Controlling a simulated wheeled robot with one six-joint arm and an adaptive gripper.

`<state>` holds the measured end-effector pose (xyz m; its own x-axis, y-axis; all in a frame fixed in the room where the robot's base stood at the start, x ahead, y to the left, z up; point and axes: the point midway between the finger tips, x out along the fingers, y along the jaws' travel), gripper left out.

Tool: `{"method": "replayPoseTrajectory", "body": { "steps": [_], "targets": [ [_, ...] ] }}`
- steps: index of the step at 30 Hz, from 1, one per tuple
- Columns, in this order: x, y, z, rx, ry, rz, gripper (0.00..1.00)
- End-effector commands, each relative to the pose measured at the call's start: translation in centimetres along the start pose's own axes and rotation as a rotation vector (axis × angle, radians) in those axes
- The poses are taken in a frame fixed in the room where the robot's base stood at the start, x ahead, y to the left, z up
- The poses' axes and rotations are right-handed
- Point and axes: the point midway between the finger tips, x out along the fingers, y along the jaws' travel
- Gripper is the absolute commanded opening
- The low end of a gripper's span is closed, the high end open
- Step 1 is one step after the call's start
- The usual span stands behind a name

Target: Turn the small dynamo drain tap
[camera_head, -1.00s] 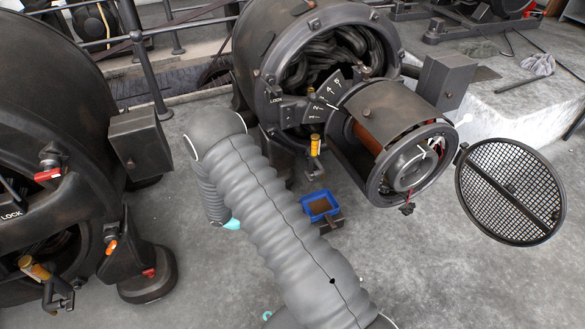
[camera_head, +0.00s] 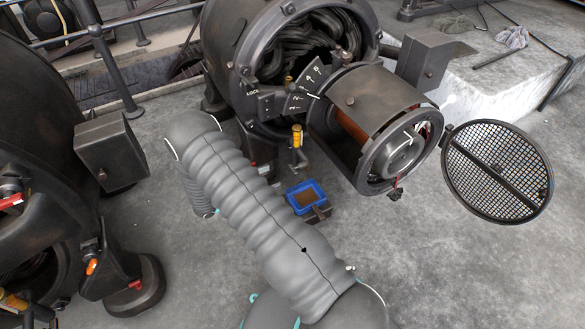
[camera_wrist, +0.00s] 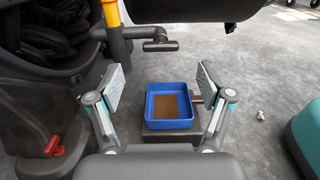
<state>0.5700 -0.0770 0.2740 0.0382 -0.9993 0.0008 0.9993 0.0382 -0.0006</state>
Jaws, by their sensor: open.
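The small dynamo (camera_head: 235,40) stands at the upper middle of the head view with its end cover swung open. An amber sight glass (camera_head: 297,137) sits on a dark upright pipe at its base. In the wrist view the pipe (camera_wrist: 119,48) carries a sideways tap with a dark bar handle (camera_wrist: 160,46), beyond my fingers and above a blue tray.
The blue tray (camera_head: 290,194) holds brown liquid and rests on a dark block on the floor. The mesh cover (camera_head: 497,171) hangs open at the right. A larger dynamo (camera_head: 35,150) stands at the left. Grey floor is clear at the front right.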

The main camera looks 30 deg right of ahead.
Motion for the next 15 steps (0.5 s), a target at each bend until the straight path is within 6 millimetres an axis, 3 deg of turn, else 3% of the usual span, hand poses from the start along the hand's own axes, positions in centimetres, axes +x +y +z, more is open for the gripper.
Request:
{"method": "replayPoseTrajectory", "body": {
  "steps": [9,15],
  "targets": [
    [5.9,-0.1,0.0,0.000,0.001,-0.006,0.79],
    [8.1,-0.1,0.0,0.000,0.000,-0.005,0.79]
  ]
}}
